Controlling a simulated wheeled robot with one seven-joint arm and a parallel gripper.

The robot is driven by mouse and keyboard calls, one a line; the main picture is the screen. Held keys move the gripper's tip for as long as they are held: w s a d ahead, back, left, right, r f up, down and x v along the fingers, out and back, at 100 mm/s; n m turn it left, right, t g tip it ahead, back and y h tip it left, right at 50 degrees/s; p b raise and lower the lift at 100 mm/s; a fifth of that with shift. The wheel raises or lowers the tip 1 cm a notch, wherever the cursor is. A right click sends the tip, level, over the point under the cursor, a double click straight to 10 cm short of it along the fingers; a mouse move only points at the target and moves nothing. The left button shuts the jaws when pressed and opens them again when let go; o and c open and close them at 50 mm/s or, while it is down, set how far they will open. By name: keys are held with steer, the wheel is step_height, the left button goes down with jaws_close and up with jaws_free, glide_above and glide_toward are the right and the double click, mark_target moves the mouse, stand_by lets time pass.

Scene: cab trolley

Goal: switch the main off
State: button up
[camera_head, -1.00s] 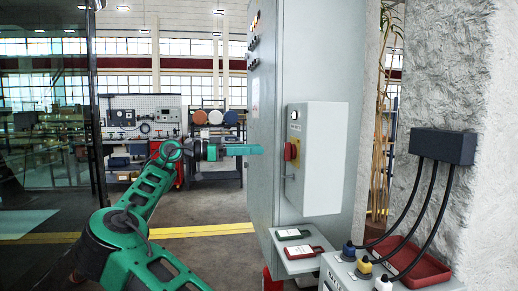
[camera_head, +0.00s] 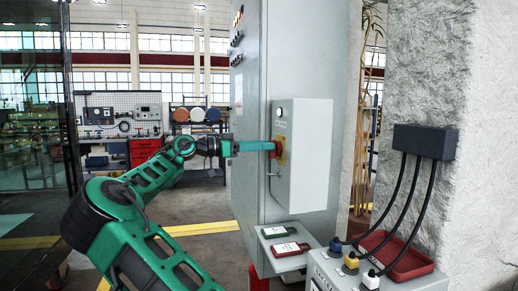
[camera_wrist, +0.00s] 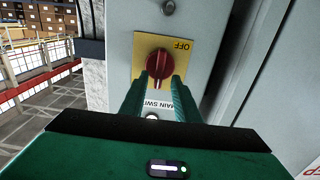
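The red main switch knob (camera_head: 274,153) sits on a yellow plate (camera_head: 282,146) on the side of a small grey box (camera_head: 308,155). In the wrist view the knob (camera_wrist: 158,62) shows ahead of my gripper, with the word OFF upside down on the plate (camera_wrist: 184,58). A white label (camera_wrist: 187,104) partly reads MAIN SWI; a finger covers some of it. My gripper (camera_wrist: 161,82) has its two green fingers apart, with the tips at either side of the knob's near part. Contact cannot be made out. In the head view my gripper (camera_head: 268,146) reaches the knob from the left.
The box is fixed to a tall grey cabinet (camera_head: 250,190). A unit with cable plugs (camera_head: 350,262) and a red tray (camera_head: 405,258) stands at right. The floor at left is open.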

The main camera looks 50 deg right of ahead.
steer(key=shift+s+d, duration=0.1)
steer(key=shift+d, duration=0.1)
jaws_close()
stand_by(0.3)
steer(key=shift+w+d+f+n, duration=0.1)
steer(key=shift+w+f+n, duration=0.2)
steer(key=shift+n, duration=2.7)
steer(key=shift+w+d+f+n, duration=0.15)
steer(key=shift+w+f+n, duration=0.1)
steer(key=shift+n, duration=2.75)
steer(key=shift+w+d+f+n, duration=0.1)
steer(key=shift+w+f+n, duration=0.2)
steer(key=shift+n, duration=2.7)
